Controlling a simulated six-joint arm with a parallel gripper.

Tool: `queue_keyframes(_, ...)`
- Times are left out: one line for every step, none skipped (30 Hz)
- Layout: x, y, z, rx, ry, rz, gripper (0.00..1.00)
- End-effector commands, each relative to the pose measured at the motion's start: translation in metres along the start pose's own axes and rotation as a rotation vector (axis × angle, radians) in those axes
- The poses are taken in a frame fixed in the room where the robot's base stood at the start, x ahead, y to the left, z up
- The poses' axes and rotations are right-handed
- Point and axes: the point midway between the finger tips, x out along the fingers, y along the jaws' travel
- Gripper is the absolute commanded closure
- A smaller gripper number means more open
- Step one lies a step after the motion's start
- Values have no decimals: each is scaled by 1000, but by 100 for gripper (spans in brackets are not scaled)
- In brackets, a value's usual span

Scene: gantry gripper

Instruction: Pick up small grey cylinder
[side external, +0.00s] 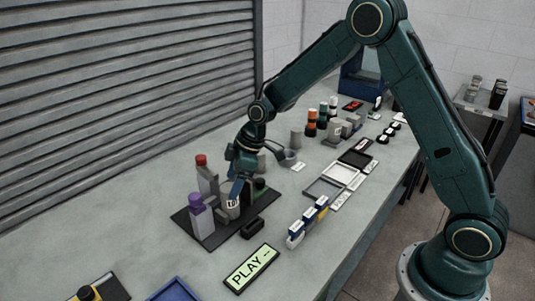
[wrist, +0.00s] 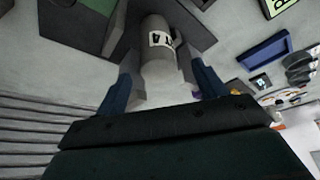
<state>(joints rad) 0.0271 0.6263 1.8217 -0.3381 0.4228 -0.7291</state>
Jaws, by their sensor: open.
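A small grey cylinder (side external: 232,208) with a black-and-white label stands on a dark tray (side external: 205,241). In the wrist view, the cylinder (wrist: 158,62) lies between my two blue fingers, with its label facing the camera. My gripper (side external: 238,187) points down at the cylinder from above, and its fingers also show in the wrist view (wrist: 162,72). The fingers are open, one on each side of the cylinder, with visible gaps between. The side view shows only part of the cylinder beside the fingers.
A PLAY sign (side external: 251,268) is in front. Bare table lies left of the tray.

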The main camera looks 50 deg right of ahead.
Motion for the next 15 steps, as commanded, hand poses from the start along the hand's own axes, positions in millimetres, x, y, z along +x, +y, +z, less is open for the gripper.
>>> queue_keyframes(5,0,0,0,-2,-2,29)
queue_keyframes(7,0,0,-1,-1,-1,29)
queue_keyframes(10,0,0,-1,-1,0,29)
queue_keyframes(11,0,0,-1,0,0,29)
queue_keyframes(12,0,0,0,0,0,29)
queue_keyframes(13,0,0,0,0,0,29)
queue_keyframes(13,0,0,0,0,0,29)
queue_keyframes(13,0,0,0,0,0,29)
queue_keyframes(13,0,0,0,0,1,29)
queue_keyframes(13,0,0,0,0,1,29)
queue_keyframes(13,0,0,0,0,0,29)
queue_keyframes(14,0,0,0,0,0,29)
queue_keyframes(14,0,0,0,-1,0,29)
queue_keyframes(16,0,0,0,-1,0,29)
queue_keyframes(18,0,1,0,-1,-1,29)
